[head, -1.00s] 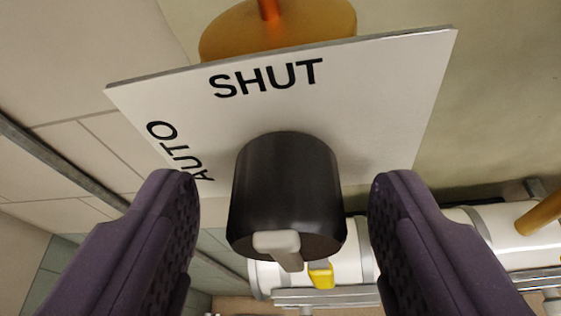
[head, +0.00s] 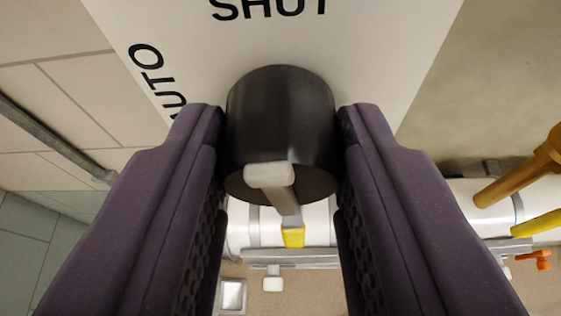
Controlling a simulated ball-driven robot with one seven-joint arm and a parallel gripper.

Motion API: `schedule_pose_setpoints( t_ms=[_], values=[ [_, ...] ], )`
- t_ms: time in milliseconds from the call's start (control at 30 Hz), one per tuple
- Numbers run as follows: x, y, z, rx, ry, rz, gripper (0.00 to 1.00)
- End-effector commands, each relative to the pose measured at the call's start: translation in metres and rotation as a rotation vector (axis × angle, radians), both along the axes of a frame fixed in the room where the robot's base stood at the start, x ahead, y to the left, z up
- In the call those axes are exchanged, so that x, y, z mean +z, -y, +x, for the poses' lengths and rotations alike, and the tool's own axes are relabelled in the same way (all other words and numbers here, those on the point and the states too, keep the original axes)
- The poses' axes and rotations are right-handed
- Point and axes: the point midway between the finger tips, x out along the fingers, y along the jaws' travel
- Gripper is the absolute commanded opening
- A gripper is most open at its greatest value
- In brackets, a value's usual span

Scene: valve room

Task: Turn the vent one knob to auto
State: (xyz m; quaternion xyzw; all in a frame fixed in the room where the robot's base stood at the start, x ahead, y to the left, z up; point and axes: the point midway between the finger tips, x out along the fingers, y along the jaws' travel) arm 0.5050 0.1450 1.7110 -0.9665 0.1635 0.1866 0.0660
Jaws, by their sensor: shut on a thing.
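The vent one knob, a black cylinder (head: 280,115), stands out from a white label plate (head: 390,50) in the head view. A pale grey pointer (head: 270,174) is on the knob's front face, with its bar running toward the bottom of the picture. The plate shows SHUT at the top and AUTO at the left, both partly cut off or covered. My gripper (head: 281,125) has its purple fingers on the left and right sides of the knob and is shut on it.
A white pipe with metal bands (head: 320,222) runs behind and below the knob, with a yellow band (head: 293,237) on it. At the right are a brass-coloured bar (head: 515,180) and a small orange handle (head: 535,260). A tiled wall (head: 60,60) lies at the left.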

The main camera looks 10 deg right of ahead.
Motion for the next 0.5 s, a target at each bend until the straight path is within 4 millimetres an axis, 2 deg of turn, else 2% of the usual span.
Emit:
schedule_pose_setpoints(
  t_ms=[500],
  values=[
    [-0.0005,-0.0034,0.0014,0.001,-0.159,-0.436,0.05]
  ],
)
